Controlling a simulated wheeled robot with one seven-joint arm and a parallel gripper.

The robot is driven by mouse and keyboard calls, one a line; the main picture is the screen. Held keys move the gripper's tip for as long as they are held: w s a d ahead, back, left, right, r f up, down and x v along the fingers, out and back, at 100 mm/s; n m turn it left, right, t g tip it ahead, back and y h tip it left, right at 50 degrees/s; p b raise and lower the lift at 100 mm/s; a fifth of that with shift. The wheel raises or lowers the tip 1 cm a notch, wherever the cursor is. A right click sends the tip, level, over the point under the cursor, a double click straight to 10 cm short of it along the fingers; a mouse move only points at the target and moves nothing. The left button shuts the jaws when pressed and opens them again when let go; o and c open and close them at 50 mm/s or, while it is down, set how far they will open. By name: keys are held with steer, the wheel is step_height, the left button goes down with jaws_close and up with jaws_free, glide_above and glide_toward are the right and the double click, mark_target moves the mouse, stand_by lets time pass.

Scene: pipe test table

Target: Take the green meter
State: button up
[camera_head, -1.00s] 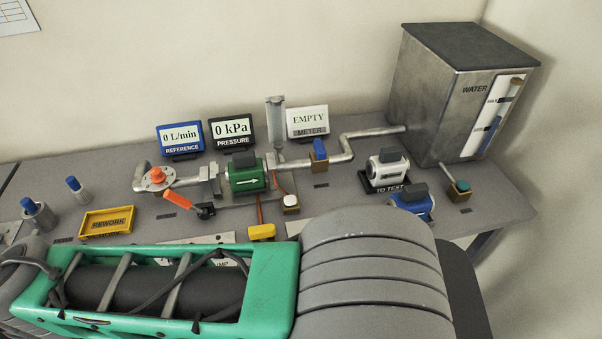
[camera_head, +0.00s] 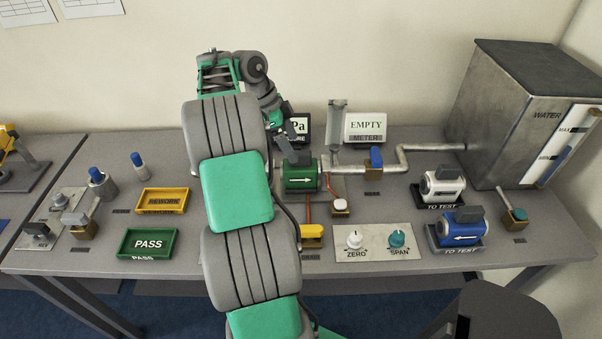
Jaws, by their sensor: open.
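The green meter (camera_head: 299,180), a green cylinder with a white arrow and a dark block on top, sits in the pipe line at the middle of the table. My arm reaches up over the table and bends down behind its own links. My gripper (camera_head: 291,142) is just above the meter's dark top block, jaws open. It is small and partly merged with the dark block and display behind, so I cannot tell whether it touches the meter. The meter's left end and the pipe left of it are hidden by my arm.
A white meter (camera_head: 442,187) and a blue meter (camera_head: 460,229) stand in TO TEST trays at right. The yellow REWORK tray (camera_head: 163,201) and green PASS tray (camera_head: 147,243) are at left. The water tank (camera_head: 522,105) is far right.

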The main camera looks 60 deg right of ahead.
mark_target(300, 161)
steer(key=b+x, duration=0.1)
steer(key=x, duration=0.6)
steer(key=shift+s+f, duration=0.1)
steer(key=shift+f, duration=0.15)
steer(key=shift+a, duration=0.1)
steer(key=shift+c, duration=0.3)
jaws_close()
steer(key=shift+r, duration=0.15)
